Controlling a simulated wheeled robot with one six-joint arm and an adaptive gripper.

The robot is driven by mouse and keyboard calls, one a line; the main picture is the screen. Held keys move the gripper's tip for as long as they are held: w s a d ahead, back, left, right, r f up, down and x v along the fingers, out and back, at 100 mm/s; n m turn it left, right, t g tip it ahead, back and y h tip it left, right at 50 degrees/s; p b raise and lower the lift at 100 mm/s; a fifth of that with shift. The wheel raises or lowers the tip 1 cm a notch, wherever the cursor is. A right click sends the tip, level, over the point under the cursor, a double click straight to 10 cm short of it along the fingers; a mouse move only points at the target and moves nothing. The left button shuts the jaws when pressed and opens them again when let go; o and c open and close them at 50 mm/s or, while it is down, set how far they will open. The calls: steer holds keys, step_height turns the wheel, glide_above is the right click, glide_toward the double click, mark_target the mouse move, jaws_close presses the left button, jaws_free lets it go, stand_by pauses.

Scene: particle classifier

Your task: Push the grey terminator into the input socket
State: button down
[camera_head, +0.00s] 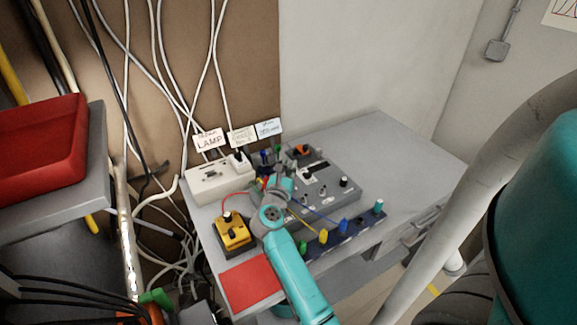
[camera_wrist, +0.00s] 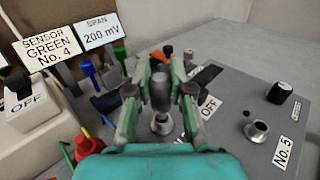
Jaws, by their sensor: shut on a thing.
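The grey terminator (camera_wrist: 160,88) is a small dark grey cylinder between the fingers of my gripper (camera_wrist: 158,95) in the wrist view. The fingers are shut on it. Just below it in the picture is a metal round socket (camera_wrist: 161,125) on the grey instrument panel (camera_wrist: 232,105). I cannot tell whether the terminator touches this socket. A second metal socket (camera_wrist: 257,129) sits to the right, near a "No. 5" label. No readable label marks either as the input. In the head view my gripper (camera_head: 281,184) is over the panel's left side and hides the terminator.
A white switch box (camera_head: 207,187) stands left of the panel, with label cards behind. A yellow box (camera_head: 233,236) and red mat (camera_head: 250,282) lie in front. A dark blue strip (camera_head: 362,236) holds several coloured plugs. The table's right side (camera_head: 400,170) is clear.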

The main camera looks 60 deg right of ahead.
steer(key=shift+f, duration=0.6)
steer(key=shift+r, duration=0.2)
steer(key=shift+r, duration=0.5)
steer(key=shift+f, duration=0.65)
stand_by(1.1)
steer(key=c, duration=1)
jaws_free()
steer(key=shift+f, duration=0.1)
steer(key=shift+o, duration=0.2)
steer(key=shift+a, duration=0.1)
steer(key=v, duration=1.2)
